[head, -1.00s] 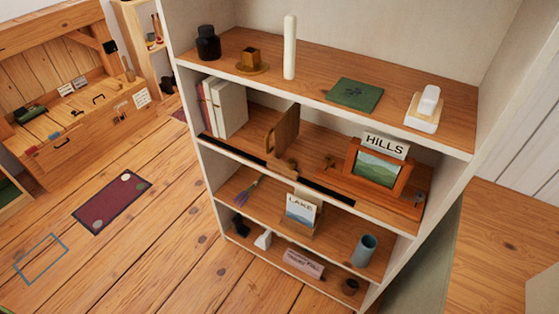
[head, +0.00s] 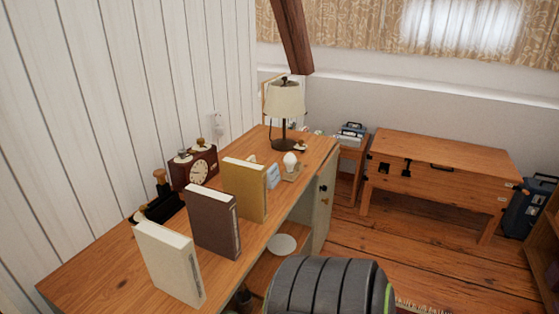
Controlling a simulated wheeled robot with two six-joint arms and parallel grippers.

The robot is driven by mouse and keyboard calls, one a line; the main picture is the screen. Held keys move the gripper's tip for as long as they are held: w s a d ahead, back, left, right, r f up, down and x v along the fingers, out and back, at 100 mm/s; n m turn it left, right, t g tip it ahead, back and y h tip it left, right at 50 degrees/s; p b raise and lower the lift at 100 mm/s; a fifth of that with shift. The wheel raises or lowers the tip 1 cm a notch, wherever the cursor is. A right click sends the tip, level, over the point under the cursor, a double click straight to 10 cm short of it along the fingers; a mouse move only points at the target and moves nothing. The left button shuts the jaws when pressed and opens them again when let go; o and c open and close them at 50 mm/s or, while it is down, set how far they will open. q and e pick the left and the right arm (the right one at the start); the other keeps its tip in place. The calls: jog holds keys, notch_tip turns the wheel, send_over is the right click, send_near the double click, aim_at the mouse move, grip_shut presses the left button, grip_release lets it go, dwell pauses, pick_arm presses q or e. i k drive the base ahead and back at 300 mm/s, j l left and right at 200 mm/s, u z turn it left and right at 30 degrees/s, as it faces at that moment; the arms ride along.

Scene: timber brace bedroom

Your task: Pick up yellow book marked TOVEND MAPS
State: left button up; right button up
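A yellow book (head: 244,190) stands upright on the wooden desk (head: 110,271) in the head view, the farthest of three standing books. Its marking is too small to read. A dark brown book (head: 212,222) stands in front of it, apart from it, and a white book (head: 170,262) stands nearest. Neither of my grippers is in view.
Behind the books are a dark clock (head: 197,168) and a black object with a wooden knob (head: 157,200). A lamp (head: 284,103) stands at the desk's far end, with a light bulb (head: 290,162) nearer. A wooden chest (head: 440,166) stands beyond open floor.

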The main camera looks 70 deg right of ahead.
aim_at(247, 181)
jog(key=z, duration=2.05)
jog(key=i+l, duration=0.1)
jog(key=l, duration=0.2)
jog(key=i+l+u, duration=0.15)
jog(key=k+l, duration=0.05)
jog(key=l, duration=0.05)
